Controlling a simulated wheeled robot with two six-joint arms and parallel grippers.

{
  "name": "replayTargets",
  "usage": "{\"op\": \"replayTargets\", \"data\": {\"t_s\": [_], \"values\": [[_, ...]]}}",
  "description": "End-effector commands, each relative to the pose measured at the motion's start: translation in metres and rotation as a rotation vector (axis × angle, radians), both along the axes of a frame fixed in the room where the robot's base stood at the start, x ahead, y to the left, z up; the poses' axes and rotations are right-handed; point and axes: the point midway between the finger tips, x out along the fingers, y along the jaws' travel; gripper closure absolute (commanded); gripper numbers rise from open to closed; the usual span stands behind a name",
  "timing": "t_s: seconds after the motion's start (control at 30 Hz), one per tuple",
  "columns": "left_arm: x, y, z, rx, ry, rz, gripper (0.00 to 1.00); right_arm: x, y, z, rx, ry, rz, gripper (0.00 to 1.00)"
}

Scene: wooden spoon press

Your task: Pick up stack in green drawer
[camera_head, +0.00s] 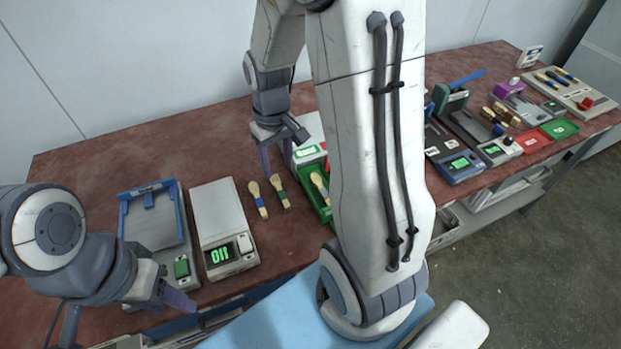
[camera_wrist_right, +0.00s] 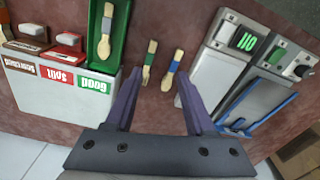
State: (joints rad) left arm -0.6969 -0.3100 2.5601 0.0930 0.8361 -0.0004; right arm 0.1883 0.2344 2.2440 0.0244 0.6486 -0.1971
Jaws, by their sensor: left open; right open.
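The green drawer (camera_head: 326,214) stands partly behind my right arm in the head view; it also shows at the upper left of the right wrist view (camera_wrist_right: 117,38). A wooden spoon (camera_head: 320,188) lies in it; I cannot tell if it is a stack. My left gripper (camera_head: 128,318) is open at the lower left, away from the drawer.
A scale (camera_head: 219,210) reading 011 and a blue-framed press (camera_head: 153,222) stand left of the spoons. The drawer box (camera_wrist_right: 50,98) carries red and brown labels beside the green one. Other devices and trays (camera_head: 560,128) fill the right of the table.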

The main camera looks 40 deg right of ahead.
Motion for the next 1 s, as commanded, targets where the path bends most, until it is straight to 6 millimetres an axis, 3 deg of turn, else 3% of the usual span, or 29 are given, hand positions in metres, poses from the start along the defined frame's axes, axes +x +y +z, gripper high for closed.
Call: {"op": "replayTargets", "data": {"t_s": [0.03, 0.1, 0.2, 0.3, 0.6, 0.83, 1.0], "values": [[0.000, 0.000, -0.004, 0.000, 0.000, 0.000, 0.50, 0.003, -0.030, -0.015, -0.001, 0.011, -0.068, 0.45], [0.000, 0.000, -0.006, 0.000, 0.000, 0.000, 0.50, 0.004, -0.062, -0.029, -0.005, 0.014, -0.129, 0.45], [0.000, 0.000, -0.007, 0.000, 0.000, 0.000, 0.50, 0.002, -0.094, -0.043, -0.008, 0.018, -0.189, 0.45], [0.000, 0.000, -0.008, 0.000, 0.000, 0.000, 0.50, 0.000, -0.111, -0.052, -0.009, 0.020, -0.219, 0.45], [0.000, 0.000, -0.006, 0.000, 0.000, 0.000, 0.50, -0.002, -0.114, -0.095, -0.008, 0.023, -0.225, 0.45], [0.000, 0.000, -0.003, 0.000, 0.000, 0.000, 0.50, -0.005, -0.115, -0.112, -0.008, 0.023, -0.226, 0.45], [0.000, 0.000, 0.003, 0.000, 0.000, 0.000, 0.50, -0.012, -0.117, -0.137, -0.008, 0.024, -0.226, 0.45]]}}
